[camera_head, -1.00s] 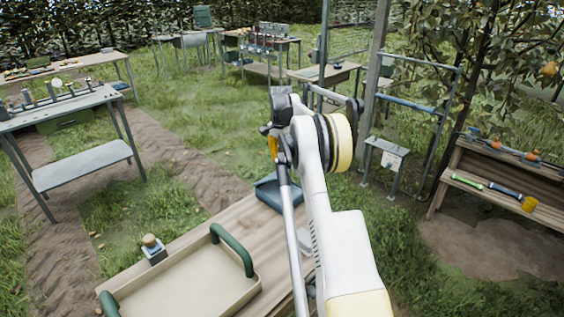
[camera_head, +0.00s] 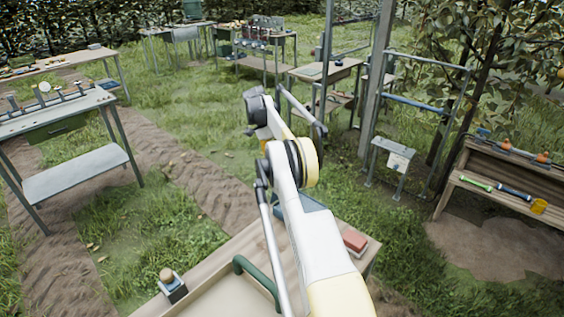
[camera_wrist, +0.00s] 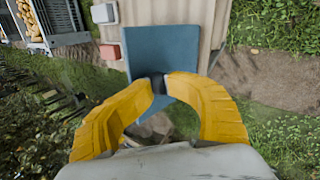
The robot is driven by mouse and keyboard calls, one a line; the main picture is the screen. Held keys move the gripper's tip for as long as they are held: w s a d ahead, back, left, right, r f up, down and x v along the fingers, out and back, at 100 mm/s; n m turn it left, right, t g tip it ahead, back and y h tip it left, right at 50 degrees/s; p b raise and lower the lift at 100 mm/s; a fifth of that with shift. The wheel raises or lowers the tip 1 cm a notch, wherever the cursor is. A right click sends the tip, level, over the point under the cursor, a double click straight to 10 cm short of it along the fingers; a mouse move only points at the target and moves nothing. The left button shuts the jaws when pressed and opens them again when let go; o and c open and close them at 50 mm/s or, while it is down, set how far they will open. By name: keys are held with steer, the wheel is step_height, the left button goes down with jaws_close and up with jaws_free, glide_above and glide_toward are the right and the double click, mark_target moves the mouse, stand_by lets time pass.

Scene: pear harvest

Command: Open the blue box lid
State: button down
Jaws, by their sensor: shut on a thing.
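The blue box shows as a flat blue panel, its lid (camera_wrist: 161,48), in the wrist view, on the wooden table. In the head view only a small blue part (camera_head: 313,203) shows beside my arm. My gripper's yellow fingers (camera_wrist: 159,82) close together at the panel's near edge, with a small dark piece between their tips. They are shut on that edge piece, which looks like the lid's handle. My arm hides most of the box in the head view, and I cannot tell how far the lid is tilted.
A beige tray (camera_head: 212,300) with green handles lies on the near table. A small wooden-topped object (camera_head: 171,284) stands left of it, and a red block (camera_head: 355,242) lies to the right. A shelf with tools (camera_head: 500,188) stands at the right. Grass surrounds the table.

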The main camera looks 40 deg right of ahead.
steer(key=shift+w+a+f, duration=0.2)
steer(key=shift+w+f, duration=0.05)
steer(key=shift+f, duration=0.25)
steer(key=c, duration=1.1)
jaws_free()
steer(key=shift+r, duration=0.15)
step_height(320, 180, up, 10)
steer(key=shift+s+r, duration=0.1)
